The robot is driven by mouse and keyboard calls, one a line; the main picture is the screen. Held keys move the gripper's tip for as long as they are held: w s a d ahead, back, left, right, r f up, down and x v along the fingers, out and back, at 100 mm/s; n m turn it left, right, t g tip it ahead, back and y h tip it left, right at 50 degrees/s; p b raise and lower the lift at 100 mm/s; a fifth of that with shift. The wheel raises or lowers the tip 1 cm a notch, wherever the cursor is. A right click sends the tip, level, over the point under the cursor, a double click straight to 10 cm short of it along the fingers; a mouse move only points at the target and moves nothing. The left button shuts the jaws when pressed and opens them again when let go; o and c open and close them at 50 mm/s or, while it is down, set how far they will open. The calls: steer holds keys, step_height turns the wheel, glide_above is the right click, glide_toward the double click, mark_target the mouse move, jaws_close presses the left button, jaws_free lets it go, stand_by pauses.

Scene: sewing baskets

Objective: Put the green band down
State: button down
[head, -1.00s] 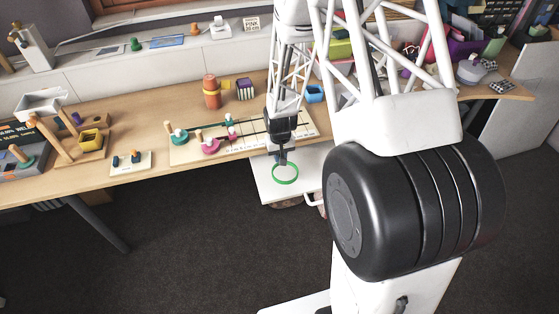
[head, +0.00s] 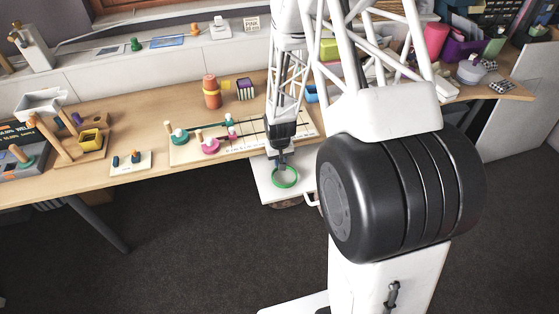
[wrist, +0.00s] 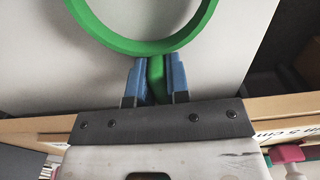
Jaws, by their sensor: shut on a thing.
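The green band (head: 285,185) is a thin ring in front of the desk's front edge, over a white surface (head: 262,190) lower than the desktop. In the wrist view the band (wrist: 148,47) shows as a large green arc, partly cut off at the top. My gripper (wrist: 154,72) has blue fingertips, shut on the near part of the band. In the head view my gripper (head: 281,163) comes down from above to the band's far side. I cannot tell whether the band touches the white surface.
The wooden desktop (head: 140,172) lies behind the band. A pale board with pegs and pink and green pieces (head: 190,152) lies on it, close to my gripper. An orange cylinder (head: 211,92) and a striped block (head: 246,89) stand farther back. Dark floor (head: 190,240) is in front.

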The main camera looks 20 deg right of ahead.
steer(key=shift+f, duration=0.25)
steer(key=c, duration=1.1)
jaws_free()
steer(key=shift+r, duration=0.15)
step_height(320, 180, up, 12)
stand_by(0.7)
